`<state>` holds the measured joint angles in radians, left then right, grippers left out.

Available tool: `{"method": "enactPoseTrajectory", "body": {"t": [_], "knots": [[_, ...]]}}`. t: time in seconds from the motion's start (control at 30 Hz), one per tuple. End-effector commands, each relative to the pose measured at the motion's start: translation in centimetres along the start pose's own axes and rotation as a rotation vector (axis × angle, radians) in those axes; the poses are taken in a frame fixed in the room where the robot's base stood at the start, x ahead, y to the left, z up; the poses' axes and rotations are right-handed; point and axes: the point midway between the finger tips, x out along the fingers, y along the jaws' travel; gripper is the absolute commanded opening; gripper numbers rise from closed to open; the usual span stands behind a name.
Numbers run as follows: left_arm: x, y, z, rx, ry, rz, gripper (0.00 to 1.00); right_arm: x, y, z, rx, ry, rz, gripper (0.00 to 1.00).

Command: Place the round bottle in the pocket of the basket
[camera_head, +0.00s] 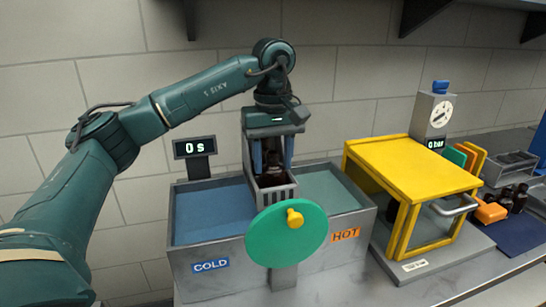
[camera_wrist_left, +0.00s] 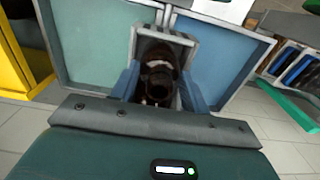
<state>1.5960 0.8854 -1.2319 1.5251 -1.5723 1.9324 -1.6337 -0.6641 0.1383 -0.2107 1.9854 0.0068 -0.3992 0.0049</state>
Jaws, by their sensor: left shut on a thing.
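My left gripper (camera_head: 272,162) points down over the middle of the two-basin tank, its blue fingers inside the top of a small grey slotted basket (camera_head: 277,196). A dark amber round bottle (camera_wrist_left: 158,76) sits between the fingers in the left wrist view, and the gripper (camera_wrist_left: 158,90) is shut on it. The bottle's dark top (camera_head: 271,181) shows inside the basket. The basket's grey rim (camera_wrist_left: 165,33) surrounds it in the wrist view. The bottle's base is hidden, so I cannot tell whether it touches the pocket floor. My right gripper is not in view.
The tank has a blue basin marked COLD (camera_head: 211,210) and a teal one marked HOT (camera_head: 330,190). A green wheel with a yellow knob (camera_head: 287,234) is in front. A yellow-framed cabinet (camera_head: 410,170) stands right, with several dark bottles (camera_head: 513,198) beyond. A display (camera_head: 194,149) reads 0 s.

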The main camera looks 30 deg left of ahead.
Motion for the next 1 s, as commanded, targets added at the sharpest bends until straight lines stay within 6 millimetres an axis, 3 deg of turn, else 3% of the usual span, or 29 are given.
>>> {"method": "enactPoseTrajectory", "body": {"t": [0.07,0.1,0.37,0.73,0.83,1.0], "knots": [[0.1,0.0,0.0,0.0,0.0,0.0,0.21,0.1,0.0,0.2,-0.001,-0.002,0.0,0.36],[0.1,0.0,0.0,0.0,0.0,0.0,0.47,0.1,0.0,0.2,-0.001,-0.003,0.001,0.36],[0.0,0.0,0.0,0.001,0.0,0.0,0.68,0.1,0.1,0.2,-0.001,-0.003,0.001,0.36],[-1.0,0.1,0.0,0.001,0.001,0.004,0.68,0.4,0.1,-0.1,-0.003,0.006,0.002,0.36],[-2.6,0.1,0.0,0.002,0.001,0.005,0.68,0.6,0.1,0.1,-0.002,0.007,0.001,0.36],[-7.0,0.1,0.0,0.0,0.005,0.004,0.68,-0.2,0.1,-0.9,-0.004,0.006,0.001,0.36]]}}
